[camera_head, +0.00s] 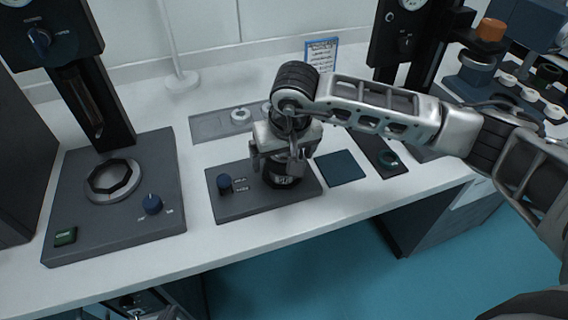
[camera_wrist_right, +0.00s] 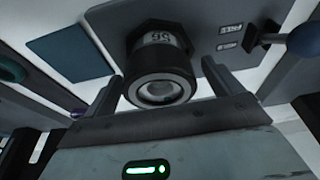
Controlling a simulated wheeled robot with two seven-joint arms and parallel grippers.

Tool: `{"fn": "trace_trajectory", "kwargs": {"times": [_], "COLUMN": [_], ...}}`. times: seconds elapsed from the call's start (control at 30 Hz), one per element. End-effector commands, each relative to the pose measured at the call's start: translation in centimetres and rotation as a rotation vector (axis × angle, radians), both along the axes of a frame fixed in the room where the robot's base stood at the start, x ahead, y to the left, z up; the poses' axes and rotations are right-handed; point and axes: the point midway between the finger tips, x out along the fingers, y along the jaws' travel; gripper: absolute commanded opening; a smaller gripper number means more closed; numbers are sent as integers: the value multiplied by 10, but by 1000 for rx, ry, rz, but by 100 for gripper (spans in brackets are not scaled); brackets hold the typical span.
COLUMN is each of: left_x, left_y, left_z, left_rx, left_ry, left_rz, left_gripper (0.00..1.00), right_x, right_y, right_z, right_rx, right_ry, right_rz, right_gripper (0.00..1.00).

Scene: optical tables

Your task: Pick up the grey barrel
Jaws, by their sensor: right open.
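The grey barrel (camera_head: 284,181), a dark short cylinder with a light label, stands on a dark base plate (camera_head: 235,207) in the middle of the bench. In the right wrist view the barrel (camera_wrist_right: 160,78) shows its round, lens-like end between the two fingers. My right gripper (camera_head: 277,166) is open above and around the barrel, one finger on each side; contact cannot be made out. The gripper partly hides the barrel in the head view. My left gripper (camera_head: 142,306) shows only in part at the bottom edge, below the bench front, and its jaws are unclear.
A blue knob (camera_head: 224,183) stands on the same plate, left of the barrel. A dark blue square pad (camera_head: 341,168) lies to the right. A stand with an octagonal ring (camera_head: 113,180) is at the left. A grey tray (camera_head: 209,126) with a white ring lies behind.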

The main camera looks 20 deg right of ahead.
Motion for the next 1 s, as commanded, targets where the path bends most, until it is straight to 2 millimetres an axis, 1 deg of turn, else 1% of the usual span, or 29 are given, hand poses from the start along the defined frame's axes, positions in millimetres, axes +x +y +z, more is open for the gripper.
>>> {"fn": "trace_trajectory", "kwargs": {"times": [0.23,0.27,0.3,0.37,0.4,0.43,0.77,0.87,1.0], "left_x": [6,6,6,6,6,6,5,3,2], "left_y": [1,1,1,1,1,1,1,1,1], "left_z": [4,4,4,4,4,4,3,0,-5], "left_rx": [1,0,0,0,0,0,1,0,0], "left_ry": [-15,-16,-16,-16,-16,-16,-14,-10,-7], "left_rz": [1,1,1,1,1,1,1,1,0], "left_gripper": [0,0,0,0,0,0,0,0,0], "right_x": [1,1,1,1,1,1,1,2,2], "right_y": [0,0,0,0,0,0,0,0,0], "right_z": [-3,-3,-3,-3,-3,-3,-1,4,14], "right_rx": [0,0,0,0,0,0,1,1,0], "right_ry": [-1,-1,-1,-1,-1,-1,-3,-4,-6], "right_rz": [1,1,1,1,0,0,0,0,0], "right_gripper": [92,86,75,58,47,39,39,39,39]}}
